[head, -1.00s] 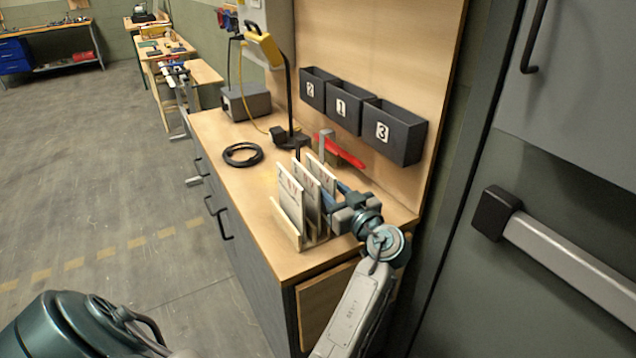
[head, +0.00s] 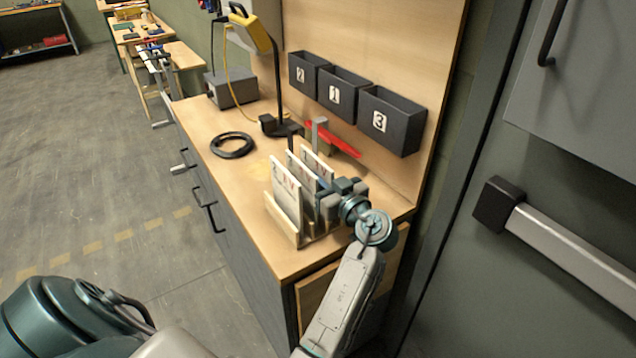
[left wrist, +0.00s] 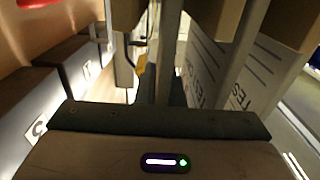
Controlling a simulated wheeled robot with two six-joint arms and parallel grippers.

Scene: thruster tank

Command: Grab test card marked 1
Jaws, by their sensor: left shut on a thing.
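The front card (head: 284,190) shows most fully; the middle card (head: 302,172) and back card (head: 318,160) are partly covered. My left gripper (head: 327,190) reaches in from the right side of the rack and is shut on a card, seemingly the back one, still among the others. Its number is not readable. In the left wrist view the jaws (left wrist: 150,70) are centred, with other printed cards (left wrist: 205,72) to their right. My right gripper is not in view.
Black bins marked 2 (head: 305,75), 1 (head: 340,92) and 3 (head: 388,120) hang on the back panel. A red-handled tool (head: 335,142), a lamp (head: 262,45), a black cable coil (head: 232,145) and a grey box (head: 232,88) are behind the rack. A grey door stands at right.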

